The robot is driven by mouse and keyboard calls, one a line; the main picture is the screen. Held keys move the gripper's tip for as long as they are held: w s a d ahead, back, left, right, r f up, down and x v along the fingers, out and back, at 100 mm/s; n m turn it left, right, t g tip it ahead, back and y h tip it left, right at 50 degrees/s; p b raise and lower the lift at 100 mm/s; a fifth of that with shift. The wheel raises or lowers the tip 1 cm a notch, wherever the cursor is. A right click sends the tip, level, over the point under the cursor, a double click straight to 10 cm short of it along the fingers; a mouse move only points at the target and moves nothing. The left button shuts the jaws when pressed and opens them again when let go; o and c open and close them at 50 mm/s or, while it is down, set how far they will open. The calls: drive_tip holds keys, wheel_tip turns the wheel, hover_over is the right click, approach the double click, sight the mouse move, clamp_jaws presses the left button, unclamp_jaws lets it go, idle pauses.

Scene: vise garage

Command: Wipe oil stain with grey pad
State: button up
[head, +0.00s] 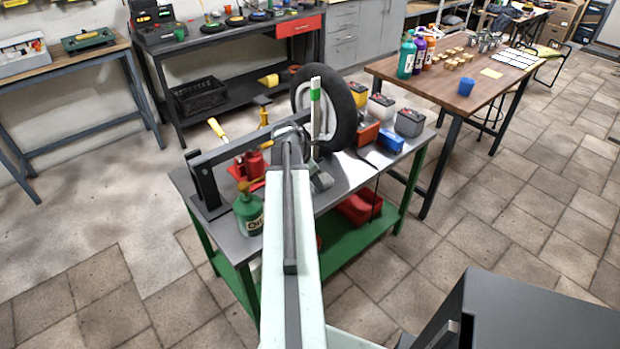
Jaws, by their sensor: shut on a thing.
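My gripper (290,138) is at the far end of my pale arm, over the grey-topped workbench (338,192) with green legs. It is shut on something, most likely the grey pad. My arm hides most of the jaws and the held thing. A small grey block-like thing (321,181) shows just right of my arm, low by the bench top; I cannot tell whether it is the pad. A dark streak (366,160) on a bright part of the bench top, right of the wheel, may be the oil stain. I cannot tell whether the pad touches the bench.
A wheel (348,118) stands on the bench behind my gripper. Batteries (410,122) and a blue box (391,140) are on the right. A wooden table (440,88) stands beyond.

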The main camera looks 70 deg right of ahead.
drive_tip(key=shift+s+a, duration=0.4)
drive_tip(key=shift+s, duration=0.4)
drive_tip(key=shift+s+a, duration=0.4)
drive_tip(key=shift+s, duration=0.35)
drive_tip(key=shift+s+a, duration=0.4)
drive_tip(key=shift+s, duration=0.4)
drive_tip(key=shift+f, duration=0.1)
drive_tip(key=shift+w+d, duration=0.8)
drive_tip(key=shift+w, duration=0.8)
drive_tip(key=shift+w+d, duration=0.85)
drive_tip(key=shift+w, duration=0.8)
drive_tip(key=shift+w+d, duration=0.8)
drive_tip(key=shift+w, duration=0.8)
wheel_tip(320, 180, up, 6)
drive_tip(key=p, duration=0.6)
wheel_tip(320, 180, up, 3)
drive_tip(key=p, duration=0.3)
